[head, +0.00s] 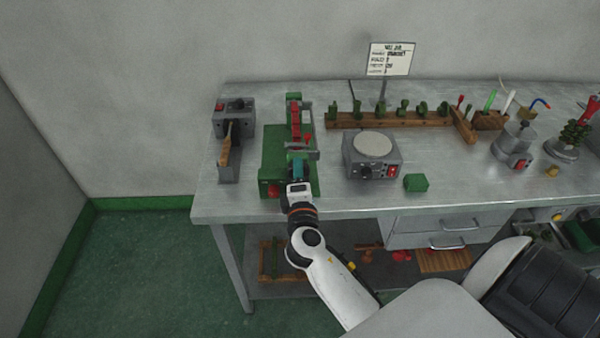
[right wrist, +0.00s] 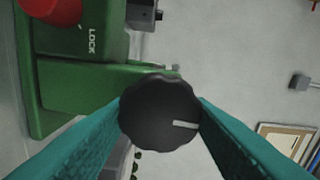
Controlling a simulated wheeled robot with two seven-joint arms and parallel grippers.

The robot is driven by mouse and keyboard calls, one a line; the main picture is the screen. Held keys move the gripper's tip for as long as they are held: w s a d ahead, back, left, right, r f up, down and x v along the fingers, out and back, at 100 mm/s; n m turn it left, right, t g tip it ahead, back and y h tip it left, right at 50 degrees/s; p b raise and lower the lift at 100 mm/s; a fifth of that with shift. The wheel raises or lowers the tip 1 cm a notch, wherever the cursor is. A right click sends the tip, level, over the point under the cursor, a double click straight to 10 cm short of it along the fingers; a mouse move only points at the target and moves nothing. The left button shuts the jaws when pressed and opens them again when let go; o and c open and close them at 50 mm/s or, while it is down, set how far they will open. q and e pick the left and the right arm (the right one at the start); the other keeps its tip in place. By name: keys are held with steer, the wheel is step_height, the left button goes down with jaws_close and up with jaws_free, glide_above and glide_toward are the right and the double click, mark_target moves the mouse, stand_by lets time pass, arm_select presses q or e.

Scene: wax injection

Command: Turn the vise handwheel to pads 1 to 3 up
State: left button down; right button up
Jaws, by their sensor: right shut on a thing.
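The green vise (head: 272,158) stands on the left part of the metal bench, with a red part (head: 295,122) at its back. My right gripper (head: 297,168) reaches in over its front; it hides part of the vise in the head view. In the right wrist view, the black scalloped handwheel (right wrist: 155,112) sits between the two teal fingers of my right gripper (right wrist: 160,118), which are shut on it. A white line on its face points right. The red knob (right wrist: 52,10) marked LOCK is on the green body at upper left. The pads cannot be made out. My left gripper is not in view.
A grey device with a wooden-handled tool (head: 226,148) stands left of the vise. A round-topped hot plate (head: 374,147) and a green block (head: 416,183) are to the right. A wooden rack (head: 390,119) and a sign (head: 390,59) stand behind. Bare bench lies around the block.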

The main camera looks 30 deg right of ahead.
steer(key=shift+n, duration=0.5)
stand_by(0.3)
steer(key=o, duration=1)
steer(key=b+v, duration=0.3)
steer(key=v, duration=0.9)
steer(key=shift+b, duration=0.4)
steer(key=shift+f, duration=0.1)
